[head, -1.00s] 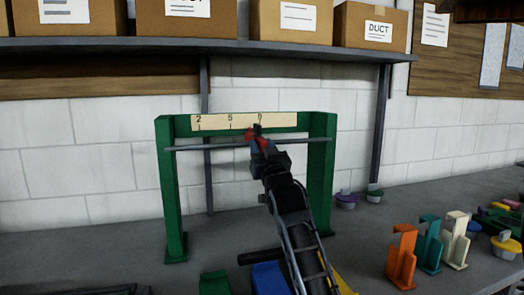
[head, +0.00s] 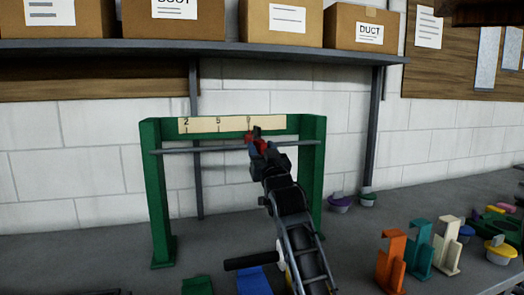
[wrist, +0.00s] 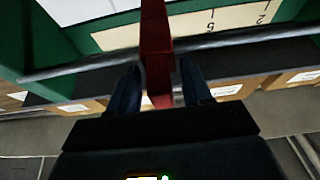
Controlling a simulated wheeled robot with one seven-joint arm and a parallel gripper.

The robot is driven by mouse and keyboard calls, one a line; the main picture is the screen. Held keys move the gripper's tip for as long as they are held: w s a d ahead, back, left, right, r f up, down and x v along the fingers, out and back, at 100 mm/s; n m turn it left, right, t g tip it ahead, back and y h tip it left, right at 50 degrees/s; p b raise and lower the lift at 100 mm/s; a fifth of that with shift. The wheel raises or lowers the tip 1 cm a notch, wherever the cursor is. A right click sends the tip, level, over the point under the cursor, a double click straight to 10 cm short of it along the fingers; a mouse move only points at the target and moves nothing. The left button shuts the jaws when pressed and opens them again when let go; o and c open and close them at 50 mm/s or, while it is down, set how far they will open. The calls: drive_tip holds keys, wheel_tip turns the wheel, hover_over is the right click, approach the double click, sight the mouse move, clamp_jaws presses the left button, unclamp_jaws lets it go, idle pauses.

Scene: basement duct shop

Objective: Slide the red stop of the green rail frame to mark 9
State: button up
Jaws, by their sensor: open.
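The green rail frame (head: 156,205) stands on the bench with a grey rod (head: 200,149) across it. Its pale scale strip (head: 285,122) reads 2, 5 and what looks like 9. The red stop (head: 250,136) is on the rod, close to the rightmost mark; the exact alignment is hard to tell. My gripper (head: 258,143) is at the stop and partly covers it. In the wrist view, the red stop (wrist: 156,45) lies between my gripper's two open fingers (wrist: 160,85), with gaps visible on both sides.
Orange (head: 391,262), teal (head: 420,250) and white (head: 447,246) brackets stand on the bench at right. Purple-topped (head: 340,203) and green-topped (head: 368,199) pieces lie behind them. A shelf (head: 260,52) with boxes runs above the frame. A blue piece (head: 254,281) lies near the front.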

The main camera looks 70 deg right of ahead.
drive_tip(key=b+v, duration=0.2)
drive_tip(key=v, duration=0.5)
drive_tip(key=shift+s+a, duration=0.25)
drive_tip(key=shift+a, duration=0.05)
drive_tip(key=shift+a+f, duration=0.1)
drive_tip(key=shift+f, duration=0.05)
